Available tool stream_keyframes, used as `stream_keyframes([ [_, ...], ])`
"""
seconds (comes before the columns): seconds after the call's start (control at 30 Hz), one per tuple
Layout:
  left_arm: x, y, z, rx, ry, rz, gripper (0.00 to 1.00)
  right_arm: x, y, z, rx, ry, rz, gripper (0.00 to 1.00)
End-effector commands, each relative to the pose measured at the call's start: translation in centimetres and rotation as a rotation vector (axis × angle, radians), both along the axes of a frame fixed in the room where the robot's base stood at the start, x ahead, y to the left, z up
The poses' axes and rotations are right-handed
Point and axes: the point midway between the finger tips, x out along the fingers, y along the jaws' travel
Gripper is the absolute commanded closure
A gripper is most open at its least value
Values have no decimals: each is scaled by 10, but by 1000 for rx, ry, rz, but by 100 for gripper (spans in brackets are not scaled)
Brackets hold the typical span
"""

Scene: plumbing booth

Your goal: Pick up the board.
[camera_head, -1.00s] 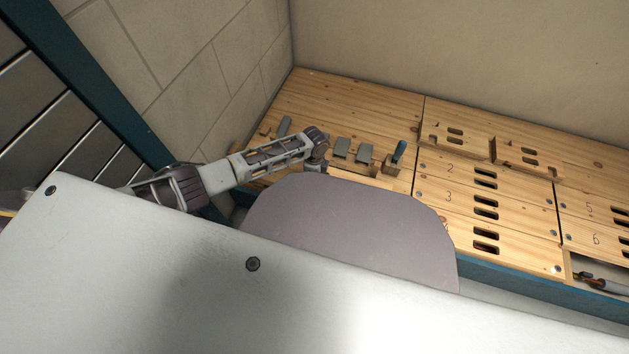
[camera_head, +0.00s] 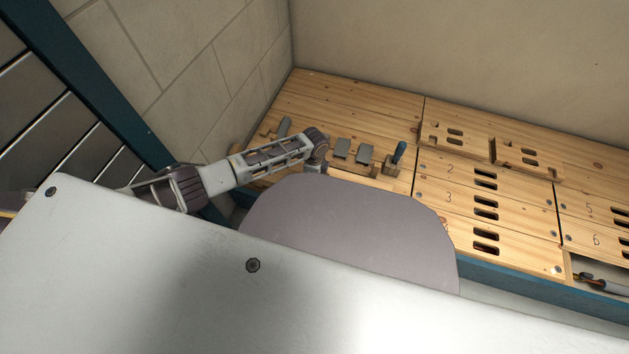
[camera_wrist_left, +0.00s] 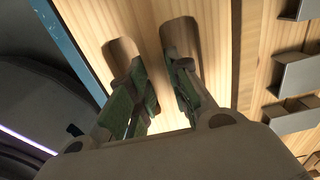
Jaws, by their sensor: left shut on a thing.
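The board (camera_wrist_left: 148,32) is pale wood with two long rounded slots, seen close up in the left wrist view. My left gripper (camera_wrist_left: 159,80) has one finger at each slot and is shut on the strip of wood between them. In the head view my left arm (camera_head: 265,157) reaches in from the left over the wooden bench. Its fingers and the gripped part of the board are hidden there behind my own grey body. I cannot tell whether the board is lifted. My right gripper is not in view.
Other slotted boards, such as the one marked 2 (camera_head: 455,173), lie right of my arm. Small grey metal pieces (camera_head: 342,148) and a blue-handled tool (camera_head: 398,152) stand beside my wrist. An open compartment with a tool (camera_head: 600,282) is at the right. A block wall (camera_head: 200,70) rises at the left.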

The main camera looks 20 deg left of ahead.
Motion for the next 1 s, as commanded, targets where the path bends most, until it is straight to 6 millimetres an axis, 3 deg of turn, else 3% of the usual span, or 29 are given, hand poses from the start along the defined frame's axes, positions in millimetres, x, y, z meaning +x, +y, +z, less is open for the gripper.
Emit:
stream_keyframes([
  [0.53, 1, 0, 11, -1, -3, 1, 100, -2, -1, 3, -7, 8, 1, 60],
  [1.0, 1, -1, 54, -1, -3, 0, 100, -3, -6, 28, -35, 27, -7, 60],
])
